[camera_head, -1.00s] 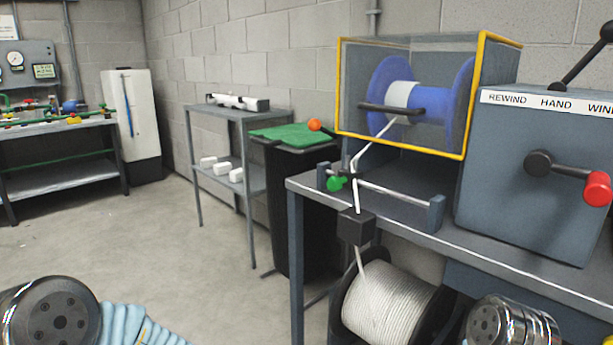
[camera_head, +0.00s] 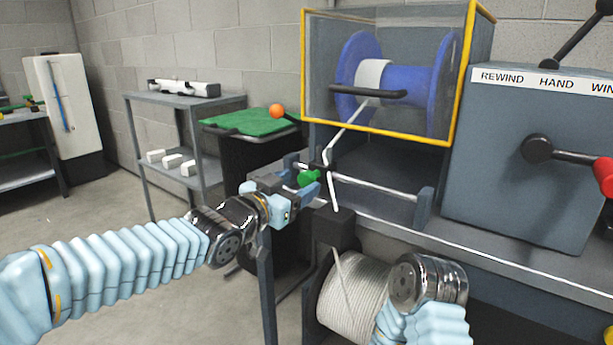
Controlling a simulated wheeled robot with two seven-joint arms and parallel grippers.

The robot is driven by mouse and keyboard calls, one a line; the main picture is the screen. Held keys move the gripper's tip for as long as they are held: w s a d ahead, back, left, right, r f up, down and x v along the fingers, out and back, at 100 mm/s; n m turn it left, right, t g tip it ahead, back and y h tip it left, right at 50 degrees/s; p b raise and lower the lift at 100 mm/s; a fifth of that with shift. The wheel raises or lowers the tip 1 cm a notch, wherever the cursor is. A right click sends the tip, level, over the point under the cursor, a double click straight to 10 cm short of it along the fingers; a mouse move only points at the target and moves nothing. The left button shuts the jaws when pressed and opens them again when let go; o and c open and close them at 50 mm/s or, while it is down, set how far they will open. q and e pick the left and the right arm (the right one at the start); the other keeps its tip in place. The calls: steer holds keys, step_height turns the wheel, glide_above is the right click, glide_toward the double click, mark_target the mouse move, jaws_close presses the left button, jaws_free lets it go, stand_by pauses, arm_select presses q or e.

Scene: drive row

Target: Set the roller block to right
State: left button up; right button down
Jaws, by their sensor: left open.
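The roller block (camera_head: 322,169) is a small dark piece with a green knob (camera_head: 308,178), near the left end of a pale rail (camera_head: 375,186) at the bench front. A white rope passes at the block, from the blue spool above to a dark guide below. My left gripper (camera_head: 303,183) is open, its fingers close around the green knob from the left. Contact cannot be made out, and the gripper partly hides the rail's left end. My right arm's links show at bottom right, but its gripper is not in view.
A yellow-framed guard (camera_head: 453,75) encloses the blue spool (camera_head: 428,90) above the rail. A grey box with a red-handled crank (camera_head: 607,176) stands at right. A rope drum (camera_head: 352,290) sits below. The rail's right part is clear up to its end bracket (camera_head: 424,207).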

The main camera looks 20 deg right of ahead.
mark_target(304, 180)
arm_select(q)
steer(key=shift+x, duration=2.25)
jaws_close()
